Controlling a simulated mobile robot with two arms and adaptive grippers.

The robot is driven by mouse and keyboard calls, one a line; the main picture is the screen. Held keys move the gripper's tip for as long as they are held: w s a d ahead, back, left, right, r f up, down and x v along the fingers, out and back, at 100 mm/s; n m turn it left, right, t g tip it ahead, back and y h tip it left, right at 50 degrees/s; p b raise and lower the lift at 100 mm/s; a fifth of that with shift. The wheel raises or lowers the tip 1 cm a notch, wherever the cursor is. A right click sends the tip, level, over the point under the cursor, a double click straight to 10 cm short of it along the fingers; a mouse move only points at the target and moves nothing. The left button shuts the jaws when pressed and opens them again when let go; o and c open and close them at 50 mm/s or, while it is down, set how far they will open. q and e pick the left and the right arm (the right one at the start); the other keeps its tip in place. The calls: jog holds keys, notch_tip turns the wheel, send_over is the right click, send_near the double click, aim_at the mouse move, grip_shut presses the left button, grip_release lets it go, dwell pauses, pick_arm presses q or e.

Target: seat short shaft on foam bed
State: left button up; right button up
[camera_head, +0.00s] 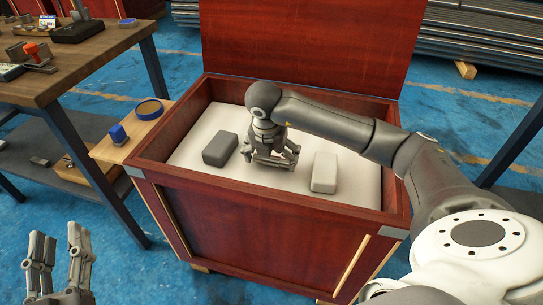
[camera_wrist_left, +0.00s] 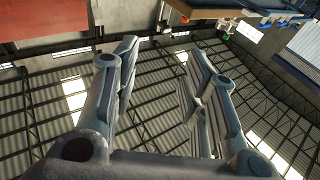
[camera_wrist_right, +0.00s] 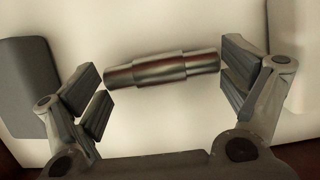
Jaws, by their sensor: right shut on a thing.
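The short shaft (camera_wrist_right: 163,71) is a stepped, shiny metal cylinder. In the right wrist view it lies lengthwise between the fingers of my right gripper (camera_wrist_right: 163,80), which is shut on its two ends. In the head view my right gripper (camera_head: 273,158) points down over the white foam bed (camera_head: 270,184) inside the red crate; the shaft is hard to make out there. I cannot tell whether the shaft touches the foam. My left gripper (camera_head: 58,262) is open and empty at the lower left; its spread fingers also show in the left wrist view (camera_wrist_left: 160,85).
A dark grey block (camera_head: 220,149) and a pale block (camera_head: 324,172) lie on the foam either side of my right gripper. The red crate (camera_head: 245,225) has raised walls and an upright lid behind. A side shelf (camera_head: 140,130) holds a blue block and round dish.

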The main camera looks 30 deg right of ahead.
jog(key=shift+f, duration=0.25)
pick_arm(q)
jog(key=shift+s+d+r+t+h, duration=0.15)
jog(key=shift+r+t, duration=0.1)
jog(key=shift+r, duration=0.35)
jog(key=shift+s+r+t+h, duration=0.15)
jog(key=shift+r+t, duration=0.1)
jog(key=shift+r, duration=0.3)
pick_arm(e)
jog(key=o, duration=1)
pick_arm(q)
jog(key=shift+w+f, duration=0.1)
pick_arm(e)
jog(key=v, duration=1.2)
pick_arm(q)
jog(key=shift+f, duration=0.15)
pick_arm(e)
jog(key=shift+s, duration=0.1)
